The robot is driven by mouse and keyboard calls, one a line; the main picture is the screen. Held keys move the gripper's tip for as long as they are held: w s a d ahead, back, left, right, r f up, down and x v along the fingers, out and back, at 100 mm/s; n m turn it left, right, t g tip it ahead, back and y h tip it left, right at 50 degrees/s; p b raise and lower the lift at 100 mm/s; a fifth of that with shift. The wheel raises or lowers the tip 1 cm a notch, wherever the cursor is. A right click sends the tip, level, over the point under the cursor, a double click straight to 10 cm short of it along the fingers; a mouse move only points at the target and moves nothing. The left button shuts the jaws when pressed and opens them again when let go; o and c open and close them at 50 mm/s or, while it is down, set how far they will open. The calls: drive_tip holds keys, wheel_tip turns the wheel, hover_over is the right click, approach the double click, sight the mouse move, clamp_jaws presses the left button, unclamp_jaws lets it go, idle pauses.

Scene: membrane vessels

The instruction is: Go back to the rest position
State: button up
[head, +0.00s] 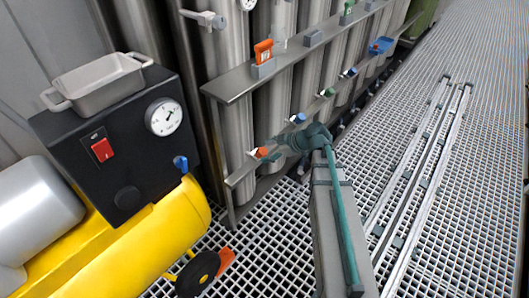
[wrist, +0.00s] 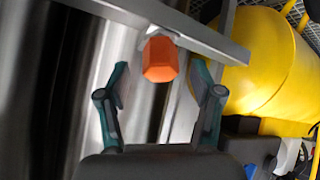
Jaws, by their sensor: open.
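My gripper (wrist: 160,92) is open in the wrist view, with one teal finger on each side and a gap between them. An orange valve knob (wrist: 160,60) on the metal rail shows just beyond and between the fingertips, and nothing is gripped. In the head view my arm (head: 318,138) reaches toward the row of vessels. The orange knob (head: 261,152) is at the left end of the lower rail there. The gripper's fingers are small in the head view and partly hidden by the arm.
Upright steel vessels (head: 273,110) stand behind the rails, with blue, green and orange knobs along the lower rail (head: 240,178). A shelf (head: 235,82) runs above. A yellow compressor (head: 140,245) with a black gauge box (head: 110,135) stands at the left. Floor rails (head: 420,170) run over open grating at right.

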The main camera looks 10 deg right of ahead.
drive_tip(key=v, duration=0.9)
drive_tip(key=s+a+f+m+g+h, duration=0.3)
drive_tip(key=s+f+m+g, duration=0.9)
drive_tip(key=s+f, duration=0.75)
drive_tip(key=s+a+f+m+g+h, duration=0.1)
drive_tip(key=s+f+g+h, duration=0.15)
drive_tip(key=s, duration=0.65)
drive_tip(key=s+a+f+g+h, duration=0.1)
drive_tip(key=s+f+g, duration=0.2)
drive_tip(key=s, duration=0.5)
drive_tip(key=s+a+f+m+g+h, duration=0.1)
drive_tip(key=s+a+f+g+h, duration=0.15)
drive_tip(key=s, duration=0.65)
drive_tip(key=w+r+t+p, duration=0.3)
drive_tip(key=r+t+p, duration=0.4)
drive_tip(key=r+p, duration=0.9)
drive_tip(key=p, duration=1.4)
drive_tip(key=shift+d+r+y, duration=0.3)
drive_tip(key=shift+d+y, duration=0.1)
